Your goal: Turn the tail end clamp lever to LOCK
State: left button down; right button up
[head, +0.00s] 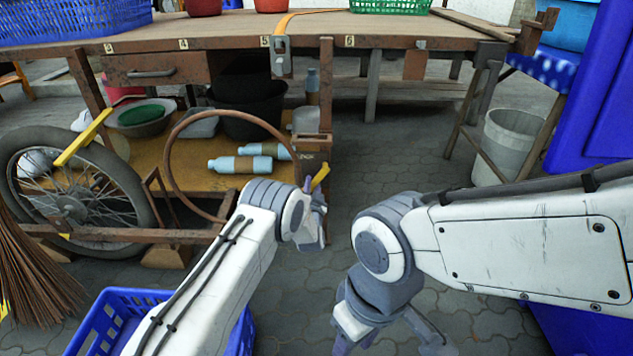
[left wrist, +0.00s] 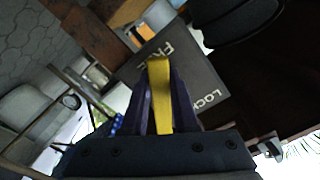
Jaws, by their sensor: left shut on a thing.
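The yellow clamp lever (head: 320,177) sticks up at a slant beside a wooden post in the head view. In the left wrist view the lever (left wrist: 160,95) stands between my left gripper's fingers (left wrist: 160,108), which are shut on it. A dark label plate (left wrist: 190,80) behind it reads LOCK on the right; the lever partly covers the other word, which starts with FR. In the head view my left gripper (head: 318,207) is at the lever, partly hidden by its wrist. My right gripper (head: 395,335) is low at the front, its fingers apart and empty.
A wooden workbench (head: 390,32) spans the back. A spoked wheel (head: 75,190) with another yellow lever (head: 82,138) and a thin hoop (head: 170,150) stand left. Bottles (head: 240,163) lie on the lower shelf. A blue crate (head: 95,325) is at front left. Paved floor is free right of the post.

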pick_arm(q)
jog(key=shift+a+r+m+p, duration=0.35)
jog(key=shift+a+m+p, duration=0.25)
jog(key=shift+m, duration=0.4)
